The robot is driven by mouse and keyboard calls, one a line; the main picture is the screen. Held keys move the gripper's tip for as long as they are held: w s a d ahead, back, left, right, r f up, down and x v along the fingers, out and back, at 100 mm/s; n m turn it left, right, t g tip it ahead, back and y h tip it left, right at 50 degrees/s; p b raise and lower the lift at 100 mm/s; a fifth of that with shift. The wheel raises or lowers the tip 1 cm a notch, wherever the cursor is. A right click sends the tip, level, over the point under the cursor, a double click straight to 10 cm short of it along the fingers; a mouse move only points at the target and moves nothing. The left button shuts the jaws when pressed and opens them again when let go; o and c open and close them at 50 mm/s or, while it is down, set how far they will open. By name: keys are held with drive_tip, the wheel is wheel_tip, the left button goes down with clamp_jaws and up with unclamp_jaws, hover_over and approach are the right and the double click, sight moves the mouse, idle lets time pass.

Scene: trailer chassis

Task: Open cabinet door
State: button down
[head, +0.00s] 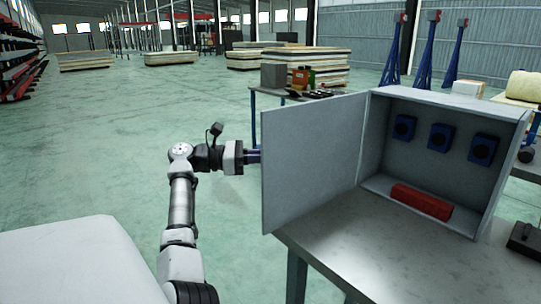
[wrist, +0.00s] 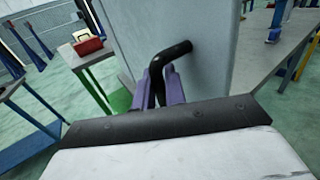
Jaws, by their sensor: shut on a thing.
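The grey cabinet (head: 451,98) stands on a metal table, its front open toward me. Its door (head: 312,150) is swung wide out to the left, hinged at the cabinet's left side. Inside are several blue boxes with black knobs (head: 440,136) on the back wall and a red block (head: 421,201) on the floor. My gripper (head: 253,157) is at the door's outer face near its free edge. In the wrist view its purple fingers (wrist: 166,88) are shut around the black door handle (wrist: 172,54). In the head view the handle is hidden behind the door.
The metal table (head: 350,262) holds the cabinet, with a dark object (head: 525,240) at its right. Another table (head: 268,92) with small items stands behind the door. Open green floor (head: 110,150) lies to the left of my arm.

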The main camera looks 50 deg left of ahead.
drive_tip(key=shift+a, duration=0.25)
idle(0.4)
drive_tip(key=c, duration=1.6)
unclamp_jaws()
drive_tip(key=shift+o, duration=0.2)
